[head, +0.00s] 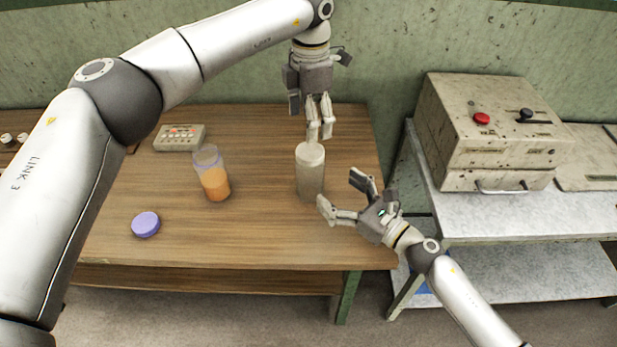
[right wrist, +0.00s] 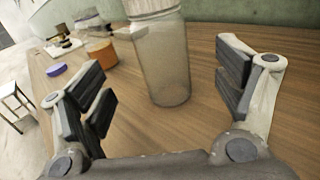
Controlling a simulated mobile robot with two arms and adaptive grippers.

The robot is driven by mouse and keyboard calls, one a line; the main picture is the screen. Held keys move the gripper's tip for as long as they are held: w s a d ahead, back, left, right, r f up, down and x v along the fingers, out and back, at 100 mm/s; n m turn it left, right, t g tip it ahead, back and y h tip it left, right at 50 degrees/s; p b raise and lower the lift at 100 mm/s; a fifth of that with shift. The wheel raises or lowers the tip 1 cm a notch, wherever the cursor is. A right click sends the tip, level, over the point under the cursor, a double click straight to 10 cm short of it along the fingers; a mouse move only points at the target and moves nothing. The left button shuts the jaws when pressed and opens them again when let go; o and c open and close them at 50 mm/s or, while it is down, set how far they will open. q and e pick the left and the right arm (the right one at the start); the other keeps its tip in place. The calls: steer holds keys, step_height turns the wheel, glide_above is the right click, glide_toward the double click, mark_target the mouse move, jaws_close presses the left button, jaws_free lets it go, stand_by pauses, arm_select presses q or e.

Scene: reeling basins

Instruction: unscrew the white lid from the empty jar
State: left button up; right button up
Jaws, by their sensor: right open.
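The empty jar (head: 310,180) stands upright on the wooden table, clear-walled, with its white lid (head: 310,153) on top. In the right wrist view the jar (right wrist: 163,65) stands ahead of the fingers, and its lid (right wrist: 150,6) is cut by the top edge. My left gripper (head: 320,132) points down just above the lid; its fingertips look close together, and whether they touch the lid is unclear. My right gripper (head: 338,194) is open beside the jar at its lower right, with the jar beyond its fingertips in the wrist view.
A jar with orange contents (head: 214,182) stands left of the empty jar. A purple lid (head: 146,224) lies near the table's front left. A small button box (head: 180,138) sits at the back. A metal bench with a worn machine (head: 490,130) stands right. The front middle of the table is clear.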

mark_target(310, 169)
arm_select(q)
steer(key=shift+f, duration=0.1)
arm_select(e)
steer(key=x, duration=0.9)
steer(key=shift+w+a, duration=0.2)
steer(key=shift+w, duration=0.05)
